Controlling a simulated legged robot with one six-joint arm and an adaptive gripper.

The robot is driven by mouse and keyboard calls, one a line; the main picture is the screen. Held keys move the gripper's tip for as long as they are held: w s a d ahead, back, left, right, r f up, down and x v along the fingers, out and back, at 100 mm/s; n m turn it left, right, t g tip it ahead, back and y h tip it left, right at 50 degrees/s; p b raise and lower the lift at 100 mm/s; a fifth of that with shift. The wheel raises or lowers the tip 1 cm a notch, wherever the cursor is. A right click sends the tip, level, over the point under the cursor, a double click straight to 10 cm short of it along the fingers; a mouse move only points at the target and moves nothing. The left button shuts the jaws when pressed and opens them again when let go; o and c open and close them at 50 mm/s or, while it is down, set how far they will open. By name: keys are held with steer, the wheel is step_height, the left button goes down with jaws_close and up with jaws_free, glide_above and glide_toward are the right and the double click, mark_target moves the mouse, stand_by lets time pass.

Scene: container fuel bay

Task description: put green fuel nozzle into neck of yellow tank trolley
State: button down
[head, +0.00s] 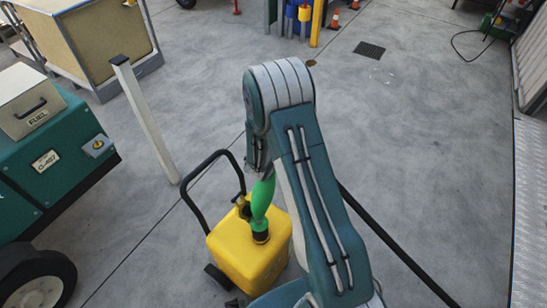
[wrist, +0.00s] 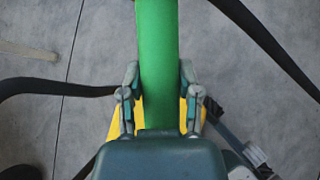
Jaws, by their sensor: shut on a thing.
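The green fuel nozzle (head: 262,199) hangs below my wrist in the head view, its narrow end down. It fills the middle of the wrist view (wrist: 157,45). My gripper (wrist: 159,78) is shut on the nozzle, one finger on each side. The yellow tank trolley (head: 234,249) stands on the floor below, with a black handle and wheels. Its dark neck (head: 261,237) is on top, and the nozzle's lower end meets it in the picture. I cannot tell whether the tip is inside. In the wrist view the nozzle and gripper hide the neck.
A black hose (head: 400,255) runs across the floor at right, behind my arm. A white post (head: 146,120) and a teal fuel cart (head: 50,150) stand at left. A tan crate (head: 90,40) is at the back left. The floor at right is mostly clear.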

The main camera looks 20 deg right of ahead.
steer(key=shift+c, duration=1.1)
jaws_free()
steer(key=v, duration=1.2)
steer(key=shift+a, duration=0.1)
